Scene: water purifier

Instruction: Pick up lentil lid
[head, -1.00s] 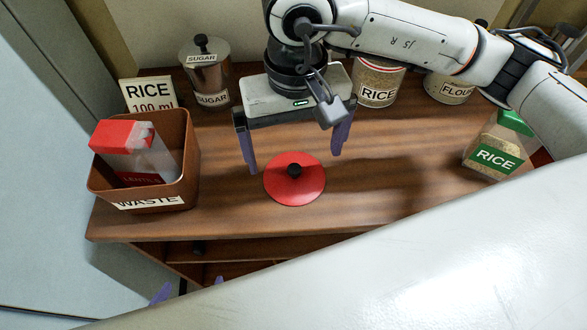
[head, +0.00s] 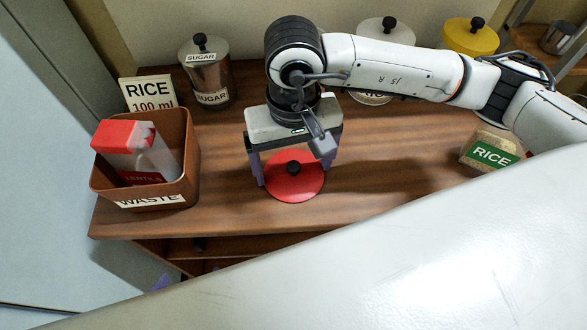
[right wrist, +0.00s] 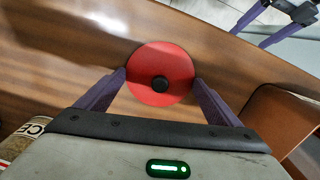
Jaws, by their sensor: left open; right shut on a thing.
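The red lentil lid (head: 296,187) with a black knob lies flat at the front middle of the wooden counter; it also shows in the right wrist view (right wrist: 147,91). My right gripper (head: 291,176) reaches down over it and is shut on the lid, with one purple finger at each side of the rim, as the right wrist view shows (right wrist: 160,84). I cannot tell any gap between lid and counter. My left gripper (head: 160,283) is low, below the counter's front edge, mostly hidden; its fingers stand apart in the right wrist view (right wrist: 262,28).
A brown waste bin (head: 193,160) at the left holds a red-topped lentil container (head: 135,150). A rice sign (head: 148,92), a sugar canister (head: 208,72) and other canisters line the back. A green-labelled rice container (head: 490,150) stands right.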

